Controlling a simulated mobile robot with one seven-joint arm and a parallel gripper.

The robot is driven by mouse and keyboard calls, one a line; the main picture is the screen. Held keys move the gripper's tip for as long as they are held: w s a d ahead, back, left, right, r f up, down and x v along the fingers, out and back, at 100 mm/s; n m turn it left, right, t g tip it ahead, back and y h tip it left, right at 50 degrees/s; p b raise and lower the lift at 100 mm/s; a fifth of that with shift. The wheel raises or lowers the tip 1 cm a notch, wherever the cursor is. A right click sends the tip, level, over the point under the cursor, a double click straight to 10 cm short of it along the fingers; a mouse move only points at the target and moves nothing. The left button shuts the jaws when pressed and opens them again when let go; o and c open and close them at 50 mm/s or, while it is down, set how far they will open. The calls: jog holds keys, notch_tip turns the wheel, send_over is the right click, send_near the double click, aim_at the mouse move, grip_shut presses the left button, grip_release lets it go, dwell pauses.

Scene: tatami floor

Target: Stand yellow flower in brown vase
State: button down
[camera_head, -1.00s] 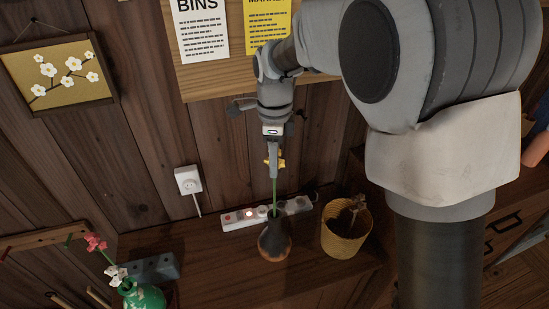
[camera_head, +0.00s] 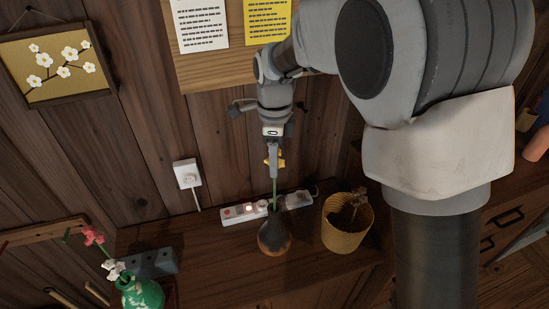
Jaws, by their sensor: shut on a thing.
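The yellow flower (camera_head: 280,158) is held upright in my gripper (camera_head: 273,172), which is shut on it near the bloom. Its green stem (camera_head: 274,190) runs down from the fingers to the mouth of the brown vase (camera_head: 274,237). The lower end of the stem is hidden, and it appears to be inside the vase's neck. The brown vase stands upright on the wooden shelf, directly below my gripper.
A white power strip (camera_head: 240,213) lies behind the vase. A yellow woven basket (camera_head: 346,232) stands close on the right. A green vase (camera_head: 143,295) with pink and white flowers stands at the lower left. A wall socket (camera_head: 187,174) with a plug is behind.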

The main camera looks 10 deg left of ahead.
aim_at(275, 192)
jog(key=shift+f+b, duration=3.5)
jog(key=shift+f, duration=2.2)
jog(key=shift+c, duration=1)
grip_release()
jog(key=shift+o, duration=1)
notch_tip(275, 192, up, 17)
jog(key=shift+r+p, duration=0.2)
jog(key=shift+p, duration=0.8)
